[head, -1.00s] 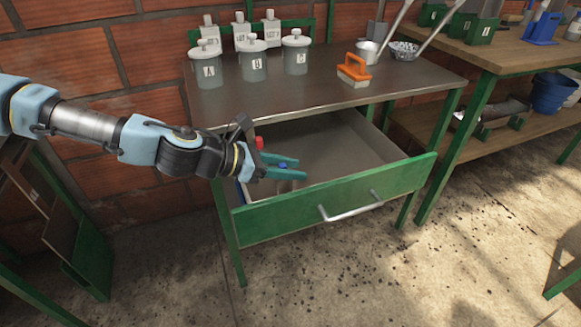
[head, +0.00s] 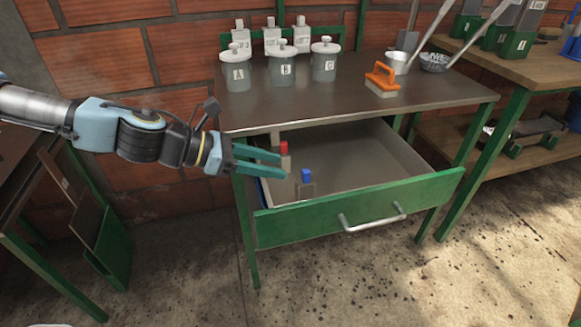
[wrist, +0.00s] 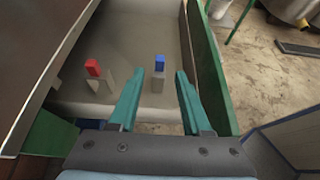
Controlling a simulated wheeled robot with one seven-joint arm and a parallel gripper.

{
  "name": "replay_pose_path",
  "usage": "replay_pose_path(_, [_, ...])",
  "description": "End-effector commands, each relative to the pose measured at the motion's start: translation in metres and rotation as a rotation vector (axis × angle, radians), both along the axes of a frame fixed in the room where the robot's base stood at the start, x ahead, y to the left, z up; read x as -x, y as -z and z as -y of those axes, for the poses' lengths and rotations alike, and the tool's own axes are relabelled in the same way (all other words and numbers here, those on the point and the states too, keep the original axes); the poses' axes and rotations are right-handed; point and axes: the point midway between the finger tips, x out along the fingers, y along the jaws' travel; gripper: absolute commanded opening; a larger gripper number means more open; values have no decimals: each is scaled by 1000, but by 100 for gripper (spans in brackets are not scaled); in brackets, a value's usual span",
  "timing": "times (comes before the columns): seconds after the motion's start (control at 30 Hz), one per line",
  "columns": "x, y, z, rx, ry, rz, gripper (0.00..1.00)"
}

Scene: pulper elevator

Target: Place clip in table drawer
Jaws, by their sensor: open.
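The green-fronted table drawer (head: 360,212) is pulled out. Inside, near its left end, stand two small grey pieces, one with a blue top (head: 306,176) and one with a red top (head: 284,148). I cannot tell for certain which of them is the clip. My gripper (head: 283,168), with teal fingers, is open and empty at the drawer's left side. In the wrist view, the blue-topped piece (wrist: 158,66) stands ahead, between the lines of the two fingers and apart from them. The red-topped piece (wrist: 93,68) stands to the left of the fingers.
On the tabletop (head: 300,105) stand several lidded grey pots (head: 282,70), white bottles (head: 270,38), an orange-handled brush (head: 382,78) and a metal cup (head: 397,63). The drawer's right part is clear. A wooden workbench (head: 530,68) stands at the right.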

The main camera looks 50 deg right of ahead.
Motion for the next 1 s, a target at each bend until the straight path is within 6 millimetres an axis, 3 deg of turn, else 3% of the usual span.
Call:
replay_pose_path(0.4, [-8,-7,-11,-1,0,-1,48])
replay_pose_path(0.57, [-11,7,-21,-22,31,62,48])
replay_pose_path(0.67, [-20,32,-42,-61,96,178,48])
replay_pose_path(0.77, [-40,61,-78,-120,192,343,48])
replay_pose_path(0.9, [-84,88,-144,-219,358,582,48])
replay_pose_path(1.0, [-118,90,-194,-288,472,725,48])
